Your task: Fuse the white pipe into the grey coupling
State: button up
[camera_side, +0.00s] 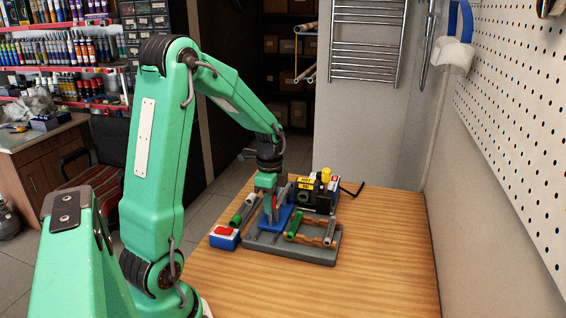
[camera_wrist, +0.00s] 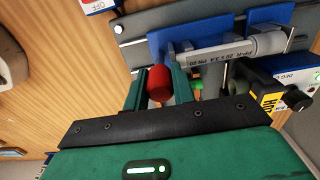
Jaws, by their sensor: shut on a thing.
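My gripper (camera_wrist: 160,85) is shut on a red cylindrical handle (camera_wrist: 159,82), which stands between its two green fingers. In the side view my gripper (camera_side: 271,206) is down at the fixture, with a bit of red between the fingers. The white pipe (camera_wrist: 215,53), with printed lettering, lies just beyond the fingers at the blue holder (camera_wrist: 190,30). The grey coupling (camera_wrist: 268,42) is at the pipe's right end and in line with it. They appear to meet; how deep the pipe sits cannot be told. In the side view my gripper partly hides the blue holder (camera_side: 291,218).
The grey fixture base (camera_side: 310,251) stands on the wooden table (camera_side: 370,275). Behind it is a black heating tool (camera_side: 318,200) with a yellow label. A blue box with a red switch (camera_side: 225,238) is at left. Green pipe pieces (camera_side: 294,224) lie nearby. The table's front and right are clear.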

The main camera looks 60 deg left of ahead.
jog(key=shift+s+d, duration=1.25)
jog(key=shift+d, duration=0.15)
jog(key=o, duration=0.8)
jog(key=shift+o, duration=0.2)
jog(key=shift+s, duration=0.1)
notch_tip(320, 180, up, 8)
jog(key=shift+d+r, duration=0.1)
